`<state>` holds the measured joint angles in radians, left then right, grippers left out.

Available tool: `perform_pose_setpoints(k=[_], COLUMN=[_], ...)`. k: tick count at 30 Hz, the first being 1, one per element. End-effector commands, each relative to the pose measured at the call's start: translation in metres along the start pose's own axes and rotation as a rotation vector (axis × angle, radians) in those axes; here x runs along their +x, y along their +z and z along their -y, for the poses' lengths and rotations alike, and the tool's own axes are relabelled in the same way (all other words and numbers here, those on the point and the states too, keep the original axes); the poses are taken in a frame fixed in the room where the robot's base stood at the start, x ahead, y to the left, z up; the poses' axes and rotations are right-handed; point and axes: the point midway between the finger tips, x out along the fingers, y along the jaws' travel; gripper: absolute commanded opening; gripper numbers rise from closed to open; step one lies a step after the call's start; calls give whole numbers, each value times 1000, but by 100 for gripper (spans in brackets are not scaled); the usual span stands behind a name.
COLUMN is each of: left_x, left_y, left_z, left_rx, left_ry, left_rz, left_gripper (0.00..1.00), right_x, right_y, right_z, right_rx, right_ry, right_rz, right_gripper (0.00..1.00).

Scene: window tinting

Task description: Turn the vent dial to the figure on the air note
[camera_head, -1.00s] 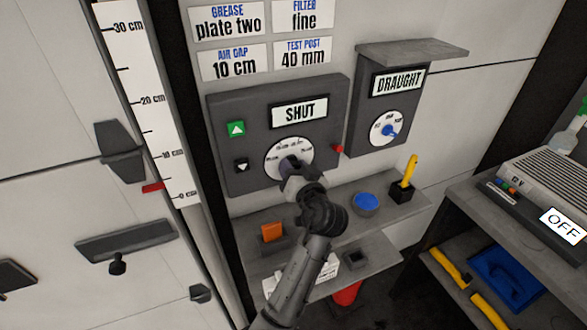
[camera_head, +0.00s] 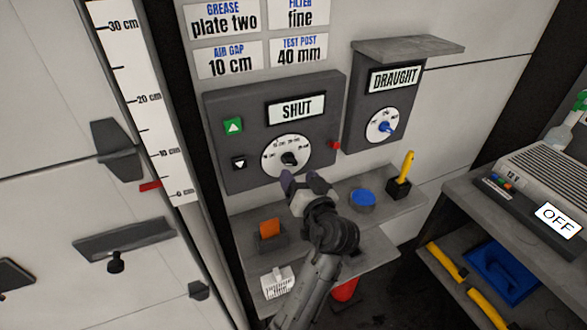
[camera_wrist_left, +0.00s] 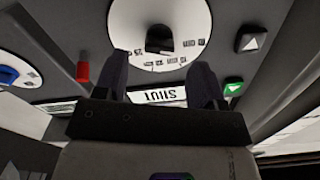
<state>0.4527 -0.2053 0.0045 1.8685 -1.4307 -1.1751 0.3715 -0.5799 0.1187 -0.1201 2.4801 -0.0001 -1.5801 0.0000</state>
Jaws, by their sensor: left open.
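The air note (camera_head: 229,58), on the wall top left of centre, reads "AIR GAP 10 cm". The vent dial (camera_head: 273,153) is a white disc with small cm figures on a dark panel, under a display (camera_head: 296,110) reading "SHUT". Its black knob (camera_head: 290,159) sits at the centre; I cannot tell exactly which figure it points to. My left gripper (camera_head: 302,182) is open and empty, just below the dial and apart from the knob. In the left wrist view the knob (camera_wrist_left: 160,42) lies beyond the open fingers (camera_wrist_left: 160,75). My right gripper is not in view.
A red button (camera_head: 335,145) and green (camera_head: 233,125) and black buttons flank the dial. The "DRAUGHT" box (camera_head: 375,105) with a blue-knobbed dial stands to the right. Shelves below hold an orange block (camera_head: 269,227), a blue-topped tub (camera_head: 363,198) and a yellow-handled tool (camera_head: 406,166). A ruler (camera_head: 138,98) has a red marker low down.

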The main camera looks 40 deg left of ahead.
Motion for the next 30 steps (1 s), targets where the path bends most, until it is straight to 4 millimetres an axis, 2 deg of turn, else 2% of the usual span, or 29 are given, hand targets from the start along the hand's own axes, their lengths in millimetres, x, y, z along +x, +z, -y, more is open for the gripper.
perform_pose_setpoints(k=[4, 9, 26, 30], left_x=[-15, -22, -23, -23], left_y=[0, 0, 0, 5], left_z=[0, 0, 0, 1], left_rx=[-1, 0, 2, 72], left_ry=[1, -1, -1, -3], left_rz=[0, 0, -1, 31], left_gripper=[64, 64, 64, 64], right_x=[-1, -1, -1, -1], right_y=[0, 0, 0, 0], right_z=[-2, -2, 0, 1], right_rx=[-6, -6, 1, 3], right_ry=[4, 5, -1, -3], right_rz=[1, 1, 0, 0], right_gripper=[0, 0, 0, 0])
